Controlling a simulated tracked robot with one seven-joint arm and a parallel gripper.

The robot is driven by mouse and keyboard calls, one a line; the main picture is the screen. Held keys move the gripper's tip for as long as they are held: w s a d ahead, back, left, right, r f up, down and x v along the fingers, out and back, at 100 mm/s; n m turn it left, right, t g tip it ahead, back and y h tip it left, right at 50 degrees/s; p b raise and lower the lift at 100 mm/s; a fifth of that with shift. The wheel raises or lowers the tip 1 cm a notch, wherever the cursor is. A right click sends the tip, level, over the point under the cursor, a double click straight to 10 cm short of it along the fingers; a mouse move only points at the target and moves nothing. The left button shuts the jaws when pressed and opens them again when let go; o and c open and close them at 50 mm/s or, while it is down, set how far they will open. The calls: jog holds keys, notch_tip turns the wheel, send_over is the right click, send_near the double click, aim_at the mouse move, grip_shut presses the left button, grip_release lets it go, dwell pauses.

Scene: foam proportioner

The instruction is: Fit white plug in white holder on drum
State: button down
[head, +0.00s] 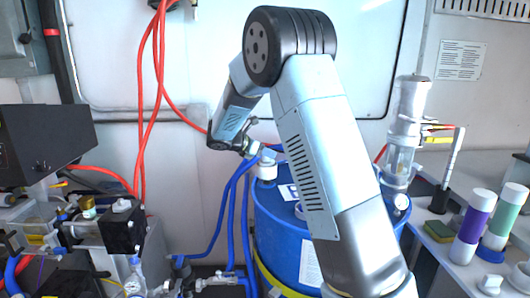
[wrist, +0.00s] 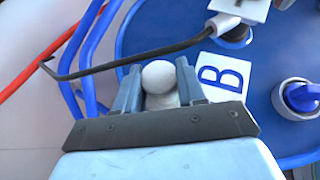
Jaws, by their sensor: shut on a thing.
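The white plug (wrist: 160,76) has a rounded top and sits between the two blue-grey fingers of my gripper (wrist: 158,88), which is shut on it. In the head view my gripper (head: 254,149) is low over the left edge of the blue drum (head: 270,225). A white round piece (head: 266,171) shows right below it on the drum. I cannot tell there whether this is the holder, the plug or both together. In the wrist view my gripper and the plug hide what lies beneath them, so the fit cannot be seen.
A label with a blue B (wrist: 218,77) lies beside the plug on the drum. A thin dark lead (wrist: 120,62) crosses close past the fingertips. A white ring with a blue cap (wrist: 298,97) stands to the right. Blue hoses (head: 235,205) hang left of the drum.

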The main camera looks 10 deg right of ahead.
jog(key=shift+f, duration=0.15)
jog(key=c, duration=0.9)
grip_release()
jog(key=shift+c, duration=0.2)
jog(key=shift+a, duration=0.15)
jog(key=v, duration=1.1)
